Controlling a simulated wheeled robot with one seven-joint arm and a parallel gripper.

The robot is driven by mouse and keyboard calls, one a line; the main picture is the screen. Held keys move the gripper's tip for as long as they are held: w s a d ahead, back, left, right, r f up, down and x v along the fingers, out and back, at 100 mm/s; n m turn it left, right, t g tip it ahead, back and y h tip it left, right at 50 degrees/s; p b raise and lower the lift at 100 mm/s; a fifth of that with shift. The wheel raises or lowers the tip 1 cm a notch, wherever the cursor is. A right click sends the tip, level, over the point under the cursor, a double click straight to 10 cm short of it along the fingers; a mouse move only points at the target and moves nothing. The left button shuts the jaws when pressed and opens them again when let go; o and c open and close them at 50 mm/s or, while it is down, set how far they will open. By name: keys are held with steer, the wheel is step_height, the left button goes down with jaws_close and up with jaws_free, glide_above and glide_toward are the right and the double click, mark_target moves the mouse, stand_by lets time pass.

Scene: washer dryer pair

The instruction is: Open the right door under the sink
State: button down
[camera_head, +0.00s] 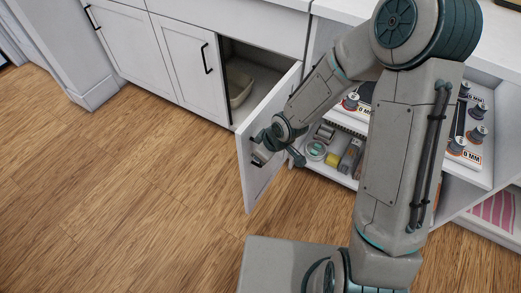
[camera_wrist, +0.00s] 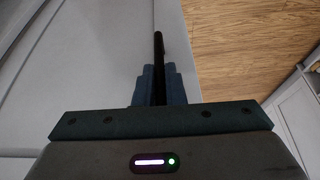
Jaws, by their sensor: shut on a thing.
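The right door under the sink (camera_head: 266,135) is a white panel, swung well out from the cabinet and standing open. Its hinge side is at the right of the opening. My gripper (camera_head: 257,151) is at the door's free edge, shut on its black handle (camera_wrist: 158,45). In the wrist view the dark fingers (camera_wrist: 154,84) close around the handle, with the pale door panel (camera_wrist: 90,65) to the left. My arm covers part of the door in the head view. The cabinet opening (camera_head: 262,62) shows a beige bin (camera_head: 238,86) inside.
The neighbouring left door (camera_head: 190,55) is closed, with a black handle. To the right, open shelves (camera_head: 480,178) hold tools and small items close behind the door and my arm. The wooden floor (camera_head: 120,190) in front and to the left is clear.

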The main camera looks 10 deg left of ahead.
steer(key=c, duration=1.5)
jaws_free()
steer(key=shift+d, duration=0.1)
steer(key=p+v, duration=0.7)
steer(key=v, duration=0.6)
steer(key=shift+r+p, duration=0.4)
steer(key=shift+r, duration=0.05)
